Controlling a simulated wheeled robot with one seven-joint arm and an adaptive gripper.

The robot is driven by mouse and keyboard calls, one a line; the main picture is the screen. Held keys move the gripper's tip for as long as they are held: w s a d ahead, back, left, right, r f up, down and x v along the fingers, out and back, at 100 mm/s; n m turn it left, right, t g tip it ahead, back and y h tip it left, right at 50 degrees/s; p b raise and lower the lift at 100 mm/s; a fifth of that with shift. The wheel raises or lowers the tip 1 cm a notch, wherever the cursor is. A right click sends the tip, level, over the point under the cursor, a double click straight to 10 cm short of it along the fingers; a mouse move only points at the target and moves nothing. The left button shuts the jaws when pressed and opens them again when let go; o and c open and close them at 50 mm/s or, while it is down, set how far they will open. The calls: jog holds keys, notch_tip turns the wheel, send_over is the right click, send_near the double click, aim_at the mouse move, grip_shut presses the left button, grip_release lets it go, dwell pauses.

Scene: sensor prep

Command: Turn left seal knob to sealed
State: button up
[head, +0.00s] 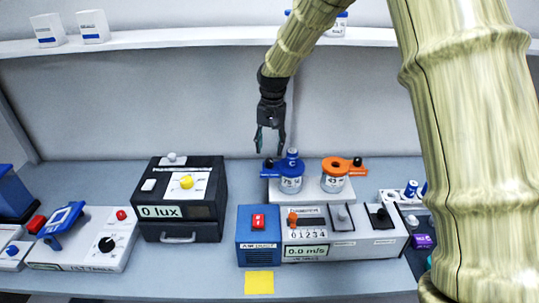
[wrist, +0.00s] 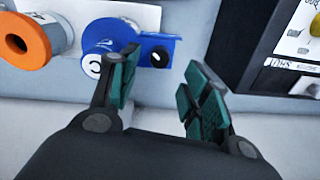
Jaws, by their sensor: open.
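The blue seal assembly (head: 291,166) sits on the left jar, with a round knob (head: 292,153) marked C and an arm holding a small black knob (head: 268,163) to its left. In the wrist view the blue assembly (wrist: 110,37) is just beyond my left finger, its black knob (wrist: 157,55) beyond the gap between the fingers. The orange seal assembly (head: 337,165) sits on the right jar; it also shows in the wrist view (wrist: 20,42). My gripper (head: 270,143) is open and empty, pointing down above and slightly left of the blue assembly. I see no contact.
A black lux box (head: 180,225) stands left of the jars. A blue box with a red switch (head: 258,233) and a white control panel (head: 340,252) stand in front. A shelf (head: 180,41) runs along the back wall. A yellow note (head: 259,282) lies in front.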

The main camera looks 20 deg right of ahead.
aim_at(270, 160)
notch_tip(270, 160, up, 6)
jog(key=shift+r, duration=0.25)
dwell(0.5)
